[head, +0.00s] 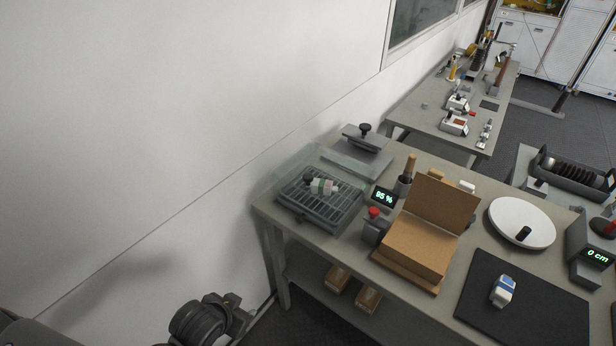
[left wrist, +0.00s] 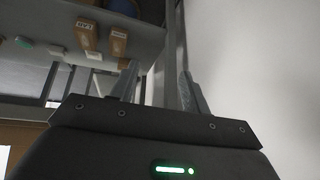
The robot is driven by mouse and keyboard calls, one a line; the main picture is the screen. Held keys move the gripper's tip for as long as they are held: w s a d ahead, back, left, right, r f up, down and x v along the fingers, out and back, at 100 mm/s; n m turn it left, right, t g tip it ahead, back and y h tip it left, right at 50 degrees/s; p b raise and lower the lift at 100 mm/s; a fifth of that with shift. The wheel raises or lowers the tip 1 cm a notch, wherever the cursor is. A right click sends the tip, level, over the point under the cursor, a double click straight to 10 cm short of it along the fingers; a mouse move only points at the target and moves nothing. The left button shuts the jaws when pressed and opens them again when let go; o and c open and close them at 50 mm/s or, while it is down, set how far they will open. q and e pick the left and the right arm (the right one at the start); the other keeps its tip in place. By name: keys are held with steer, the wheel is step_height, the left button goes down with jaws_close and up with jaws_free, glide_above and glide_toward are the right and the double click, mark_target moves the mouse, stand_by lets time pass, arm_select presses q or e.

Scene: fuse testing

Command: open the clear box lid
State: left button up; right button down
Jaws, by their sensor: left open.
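The clear box (head: 330,222) stands at the left end of the near table, by the wall. It holds a dark slotted tray with a small pale block and a dark knob. Its transparent lid (head: 362,158) shows faintly at the back; I cannot tell whether it is raised or closed. My left gripper (head: 222,318) is low at the bottom of the head view, in front of the table and apart from the box. In the left wrist view its two fingers (left wrist: 158,88) are spread with nothing between them. My right gripper is not in view.
A grey block with a knob (head: 358,139) stands behind the box. A 95 % display (head: 384,197), a red button (head: 374,212) and an open cardboard box (head: 420,243) stand to its right. Brown boxes (head: 368,298) sit on the lower shelf. The wall is close on the left.

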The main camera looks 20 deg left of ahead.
arm_select(q)
steer(key=w+r+m+t+h, duration=0.1)
steer(key=w+r+t+h, duration=0.15)
steer(key=w+r, duration=0.4)
steer(key=w+r+m+t+h, duration=0.1)
steer(key=w+r+t, duration=0.25)
steer(key=w, duration=0.55)
steer(key=m+h, duration=0.4)
steer(key=h, duration=0.5)
glide_toward(304, 178)
steer(key=shift+t, duration=0.3)
steer(key=p+x, duration=0.2)
steer(key=x, duration=0.9)
steer(key=shift+d+f, duration=0.15)
steer(key=shift+f, duration=0.05)
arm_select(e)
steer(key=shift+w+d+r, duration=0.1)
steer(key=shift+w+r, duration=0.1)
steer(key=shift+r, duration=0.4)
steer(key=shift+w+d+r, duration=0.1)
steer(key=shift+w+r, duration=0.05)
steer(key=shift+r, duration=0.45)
arm_select(q)
jaws_close()
